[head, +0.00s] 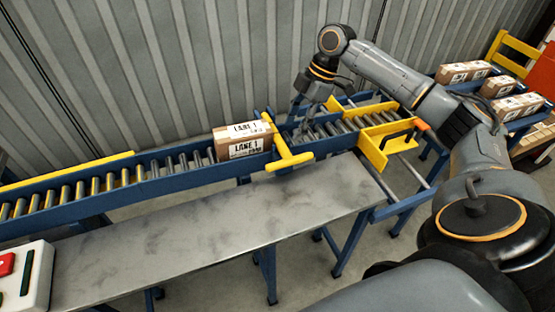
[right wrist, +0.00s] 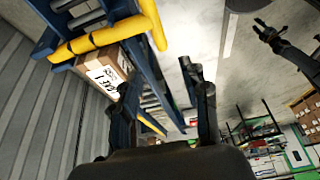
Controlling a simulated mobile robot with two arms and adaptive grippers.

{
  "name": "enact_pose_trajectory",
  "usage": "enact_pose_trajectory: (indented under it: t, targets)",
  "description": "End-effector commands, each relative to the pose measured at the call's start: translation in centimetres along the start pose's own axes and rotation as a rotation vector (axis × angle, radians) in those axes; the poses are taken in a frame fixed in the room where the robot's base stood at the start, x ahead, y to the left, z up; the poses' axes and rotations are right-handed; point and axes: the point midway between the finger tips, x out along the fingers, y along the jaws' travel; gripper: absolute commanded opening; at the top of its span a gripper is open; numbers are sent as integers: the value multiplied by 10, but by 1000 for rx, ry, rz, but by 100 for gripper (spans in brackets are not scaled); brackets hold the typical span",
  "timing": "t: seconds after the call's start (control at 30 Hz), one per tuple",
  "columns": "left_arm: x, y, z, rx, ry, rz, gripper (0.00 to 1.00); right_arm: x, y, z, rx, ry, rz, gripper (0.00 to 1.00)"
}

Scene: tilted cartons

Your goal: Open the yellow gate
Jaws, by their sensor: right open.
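The yellow gate (head: 288,155) looks like a T-shaped bar across the blue roller conveyor, with its crosspiece over the near rail. A brown carton (head: 243,141) labelled LANE 1 stands on the rollers just left of it. My right gripper (head: 308,108) is over the conveyor, behind and right of the gate, pointing down, apart from the crosspiece. In the right wrist view the open fingers (right wrist: 165,95) have nothing between them that they grip; the yellow bar (right wrist: 95,42) and the carton (right wrist: 103,75) lie at upper left.
A yellow frame (head: 375,153) with an orange-tipped handle stands right of the gate at the conveyor. A grey metal table (head: 200,225) runs along the front. A control box (head: 28,280) sits at lower left. Several cartons (head: 515,106) stand on rollers at far right. A corrugated wall is behind.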

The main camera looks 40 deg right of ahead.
Motion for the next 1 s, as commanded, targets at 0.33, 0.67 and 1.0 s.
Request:
enact_pose_trajectory:
  t: [0.33, 0.67, 1.0]
  targets:
    - [-9, 0, -2, -1, 1, 0, 40, 68, -2, -1, 0, -1, -6, 45]
    - [-15, -1, -2, -1, 2, -1, 40, 122, -1, 0, 1, -2, -3, 45]
    - [-16, -1, -3, -1, 2, -1, 40, 132, -1, 0, 0, -2, -1, 45]
